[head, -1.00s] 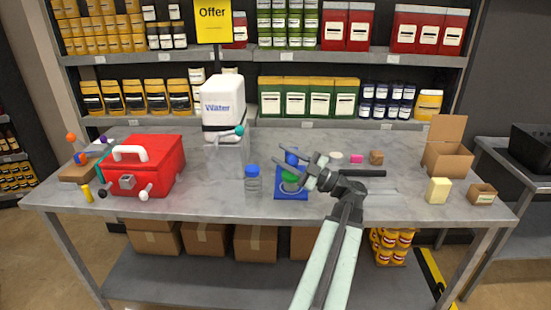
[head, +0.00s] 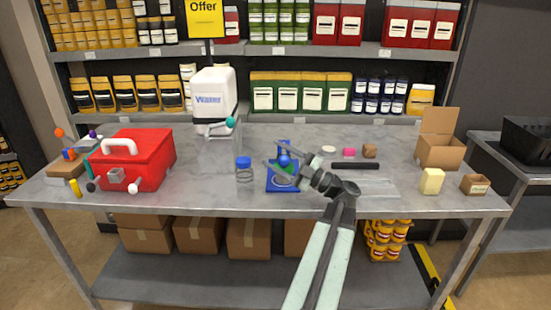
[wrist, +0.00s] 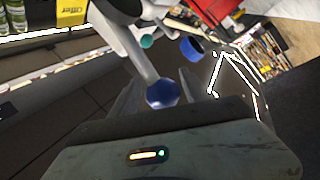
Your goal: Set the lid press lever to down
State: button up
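The lid press (head: 271,184) has a blue base on the bench, just right of the bench's middle. Its lever ends in a round blue knob (head: 284,160), raised above the base. A green part shows below the knob, partly hidden by my fingers. My gripper (head: 279,163) is at the knob, with its fingers spread. In the wrist view the blue knob (wrist: 163,93) sits between my two fingers, and gaps seem to show beside it. I cannot tell whether a finger touches it.
A clear jar with a blue cap (head: 243,175) stands just left of the press. A white water tank (head: 212,100) with a teal-knobbed tap is behind. A red toolbox (head: 150,155) is at left. A black bar (head: 355,166) and cardboard boxes (head: 440,150) are right.

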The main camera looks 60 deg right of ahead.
jog(key=shift+s+f, duration=0.25)
jog(key=s+d+b, duration=0.1)
jog(key=s+d, duration=0.1)
jog(key=s, duration=1.2)
jog(key=shift+f, duration=0.35)
